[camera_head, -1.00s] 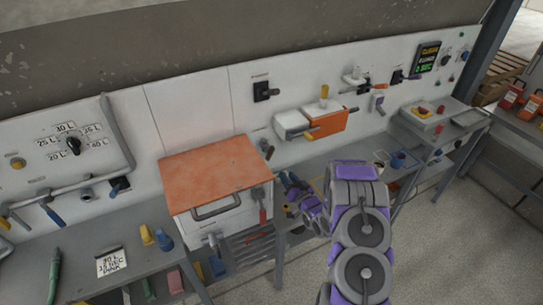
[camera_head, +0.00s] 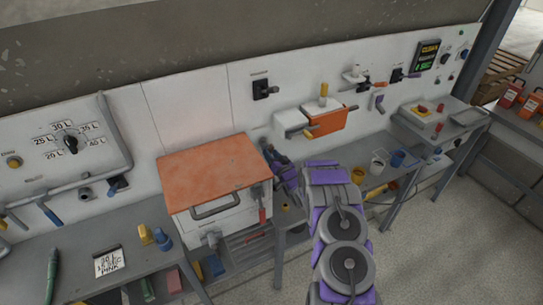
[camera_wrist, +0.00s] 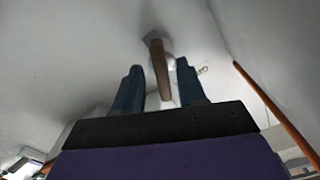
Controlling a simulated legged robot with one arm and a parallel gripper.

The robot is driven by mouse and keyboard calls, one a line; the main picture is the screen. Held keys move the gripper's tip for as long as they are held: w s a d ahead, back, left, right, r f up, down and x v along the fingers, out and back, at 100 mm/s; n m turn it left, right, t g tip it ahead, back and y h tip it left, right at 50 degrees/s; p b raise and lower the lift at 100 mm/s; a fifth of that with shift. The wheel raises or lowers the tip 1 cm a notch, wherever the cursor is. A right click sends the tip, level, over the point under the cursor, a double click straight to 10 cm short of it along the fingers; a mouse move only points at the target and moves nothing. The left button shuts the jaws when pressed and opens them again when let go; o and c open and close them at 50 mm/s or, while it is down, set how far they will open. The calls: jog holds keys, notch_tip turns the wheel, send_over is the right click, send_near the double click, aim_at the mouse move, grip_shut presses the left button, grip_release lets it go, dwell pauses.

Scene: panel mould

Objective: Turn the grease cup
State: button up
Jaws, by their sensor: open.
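In the wrist view a brown, bar-like piece (camera_wrist: 160,68) stands out from a pale mount on the white surface; it may be the grease cup, but no label shows. The two dark blue fingers of my gripper (camera_wrist: 158,78) are open, one on each side of this piece, with a gap visible on both sides. In the head view my gripper (camera_head: 269,154) is at the wall panel, just right of the orange-topped box. There my gripper and arm hide the small wall fitting.
The orange-topped box (camera_head: 215,168) stands close left of my gripper. A white and orange unit (camera_head: 327,122) with a yellow handle juts from the wall on the right. A black switch (camera_head: 262,88) is above. A grey bench (camera_head: 350,168) runs below right.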

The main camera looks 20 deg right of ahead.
jog(key=shift+w, duration=0.1)
grip_shut()
dwell(0.4)
